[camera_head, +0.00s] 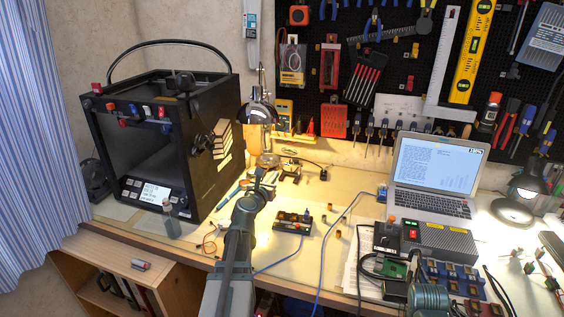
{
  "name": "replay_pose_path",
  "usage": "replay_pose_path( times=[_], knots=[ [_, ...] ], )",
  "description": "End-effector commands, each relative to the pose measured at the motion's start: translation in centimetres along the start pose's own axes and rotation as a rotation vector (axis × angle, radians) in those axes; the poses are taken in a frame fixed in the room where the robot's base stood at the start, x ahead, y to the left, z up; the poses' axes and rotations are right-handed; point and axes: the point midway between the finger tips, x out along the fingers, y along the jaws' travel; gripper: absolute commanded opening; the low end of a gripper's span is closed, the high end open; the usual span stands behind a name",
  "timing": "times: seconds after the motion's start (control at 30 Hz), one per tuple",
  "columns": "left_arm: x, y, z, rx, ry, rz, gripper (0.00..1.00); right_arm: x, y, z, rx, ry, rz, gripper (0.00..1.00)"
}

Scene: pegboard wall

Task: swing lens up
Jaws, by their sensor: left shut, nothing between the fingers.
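My left arm reaches up from the bottom over the workbench, and my left gripper (265,177) is shut and empty. Just beyond its tips is a small round glass-like piece (268,159), which looks like the lens. I cannot tell whether the fingertips touch it, and the gripper partly hides its lower side and mount. A small metal stand with clips (291,167) is just right of it. A dark-shaded lamp (258,113) hangs above and behind. My right gripper does not show.
A black 3D printer (165,140) stands close on the left. A small electronic device (293,221) and a blue cable lie right of my left forearm. An open laptop (436,170) and a grey power box (437,241) fill the right. The pegboard (405,75) closes off the back.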

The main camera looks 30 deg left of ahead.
Motion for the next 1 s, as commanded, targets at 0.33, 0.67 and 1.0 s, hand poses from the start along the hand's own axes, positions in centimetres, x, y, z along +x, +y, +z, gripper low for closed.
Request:
replay_pose_path(
  times=[0.33, 0.67, 1.0],
  knots=[
    [3.3, 0.1, 0.0, 0.000, 0.000, -0.002, 0.00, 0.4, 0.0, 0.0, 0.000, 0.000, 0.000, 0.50],
    [9.9, 0.1, 0.0, 0.001, -0.001, -0.002, 0.00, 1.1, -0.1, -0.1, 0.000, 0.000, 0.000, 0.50],
    [12.8, 0.0, 3.0, 0.000, -0.001, 0.000, 0.00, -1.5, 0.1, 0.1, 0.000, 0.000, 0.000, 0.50]
  ],
)
